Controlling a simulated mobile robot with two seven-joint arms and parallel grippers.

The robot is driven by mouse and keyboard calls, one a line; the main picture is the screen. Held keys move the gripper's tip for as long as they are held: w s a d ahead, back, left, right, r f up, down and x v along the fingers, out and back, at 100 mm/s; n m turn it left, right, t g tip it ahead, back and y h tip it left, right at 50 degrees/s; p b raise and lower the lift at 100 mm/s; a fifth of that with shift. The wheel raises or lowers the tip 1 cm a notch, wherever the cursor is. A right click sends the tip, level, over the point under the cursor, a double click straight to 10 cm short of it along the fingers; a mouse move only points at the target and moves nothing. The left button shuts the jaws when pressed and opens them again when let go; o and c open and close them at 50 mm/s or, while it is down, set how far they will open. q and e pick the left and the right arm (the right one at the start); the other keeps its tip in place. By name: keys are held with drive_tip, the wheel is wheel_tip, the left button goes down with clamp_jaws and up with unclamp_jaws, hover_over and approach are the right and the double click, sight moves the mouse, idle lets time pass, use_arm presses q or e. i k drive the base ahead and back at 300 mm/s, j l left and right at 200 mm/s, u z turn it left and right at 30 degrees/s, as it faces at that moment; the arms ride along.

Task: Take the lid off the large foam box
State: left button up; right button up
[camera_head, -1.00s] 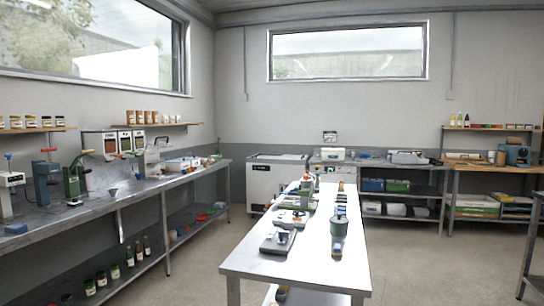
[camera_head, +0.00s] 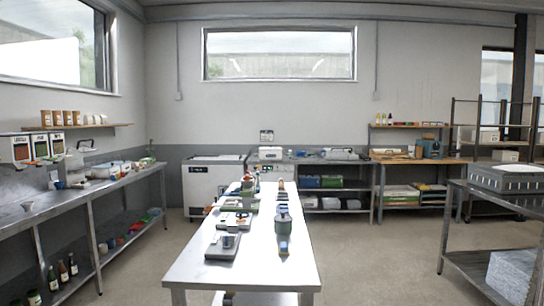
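Two box-like things at the right edge could be the large foam box; I cannot tell which. A pale speckled block or box (camera_head: 511,274) sits on that table's lower shelf, also partly cut off. I cannot make out a separate lid on it. Neither of my grippers shows in the head view.
A long metal table (camera_head: 190,277) with scales and tools stands straight ahead. A cluttered workbench (camera_head: 57,203) runs along the left wall. A white chest (camera_head: 212,186) and shelves stand at the back. Open floor (camera_head: 378,250) lies between the middle table and the right table (camera_head: 455,183).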

sight(264, 155)
drive_tip(key=i+l+z, duration=1.05)
drive_tip(key=i+z, duration=0.2)
drive_tip(key=i+l, duration=0.15)
drive_tip(key=i, duration=0.4)
drive_tip(key=i+l+u, duration=0.1)
drive_tip(key=i, duration=0.5)
drive_tip(key=i+j+u, duration=0.1)
drive_tip(key=i+u, duration=0.4)
drive_tip(key=i+l+u, duration=0.1)
drive_tip(key=i+u, duration=0.5)
drive_tip(key=i, duration=3.95)
